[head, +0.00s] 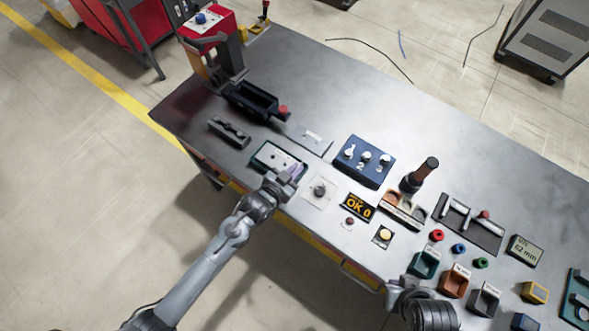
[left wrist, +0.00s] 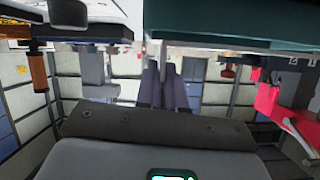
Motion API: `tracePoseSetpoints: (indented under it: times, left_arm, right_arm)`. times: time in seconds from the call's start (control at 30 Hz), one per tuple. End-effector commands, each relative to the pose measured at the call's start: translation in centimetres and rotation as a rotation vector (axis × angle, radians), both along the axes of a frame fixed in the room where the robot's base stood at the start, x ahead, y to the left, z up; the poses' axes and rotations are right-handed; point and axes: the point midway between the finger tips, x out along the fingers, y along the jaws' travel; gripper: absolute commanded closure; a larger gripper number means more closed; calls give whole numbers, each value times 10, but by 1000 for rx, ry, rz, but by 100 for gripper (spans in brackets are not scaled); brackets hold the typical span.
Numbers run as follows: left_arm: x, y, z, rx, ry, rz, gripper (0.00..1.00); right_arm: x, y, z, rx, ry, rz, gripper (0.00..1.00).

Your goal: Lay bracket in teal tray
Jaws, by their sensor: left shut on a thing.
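The teal tray (head: 256,165) lies near the front edge of the table, left of centre, with a pale plate-like surface with dark spots inside its rim. My left gripper (head: 295,172) is at the tray's front right side and covers that corner. In the left wrist view, the left fingers (left wrist: 165,90) are shut on a thin grey piece, the bracket (left wrist: 163,55), seen edge-on and mostly hidden. A teal underside (left wrist: 235,22) fills the top right there. My right arm shows at the bottom of the head view; its fingertips cannot be made out.
A grey block (head: 229,131) and a black bin (head: 252,101) stand left of the tray. A blue panel with white knobs (head: 364,160) and a square plate with a knob (head: 319,190) stand right. Small coloured bins (head: 454,281) crowd the front right. The table's back right is clear.

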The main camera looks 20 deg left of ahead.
Motion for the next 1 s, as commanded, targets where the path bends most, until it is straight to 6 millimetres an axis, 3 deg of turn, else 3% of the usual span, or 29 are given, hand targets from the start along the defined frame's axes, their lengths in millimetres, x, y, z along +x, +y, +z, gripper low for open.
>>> tracePoseSetpoints:
  times: [1.0]
  left_arm:
    - [0, 0, -8, -1, -2, 0, 100]
  right_arm:
    - [0, -2, -2, -10, 1, 6, 100]
